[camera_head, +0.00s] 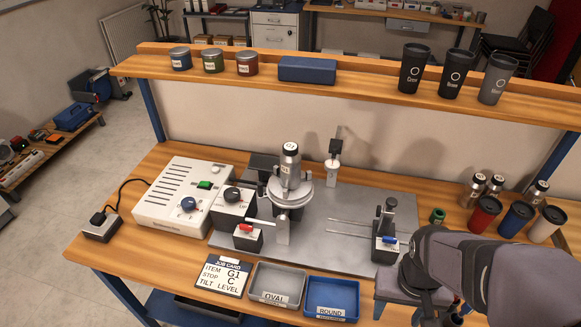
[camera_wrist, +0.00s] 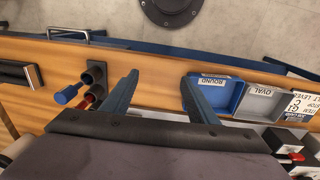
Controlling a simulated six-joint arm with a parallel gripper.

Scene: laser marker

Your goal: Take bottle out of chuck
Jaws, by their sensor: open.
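A silver bottle (camera_head: 290,160) with a dark neck and a marked round top stands in the chuck (camera_head: 289,192) on the grey machine plate, leaning slightly. How the chuck jaws hold its lower part cannot be made out. My gripper (camera_wrist: 160,92) shows in the wrist view with its two blue-grey fingers apart and nothing between them. It is over the front edge of the bench, away from the chuck; the bottle and chuck are not visible in the wrist view. In the head view my arm is at the lower right and its fingers cannot be made out.
A control box (camera_head: 184,197), job card (camera_head: 222,277), grey OVAL tray (camera_head: 277,284) and blue ROUND tray (camera_head: 332,297) are on the bench. A post with a blue lever (camera_head: 386,240) stands right of the chuck. Cups and bottles stand at right; a shelf (camera_head: 345,85) spans behind.

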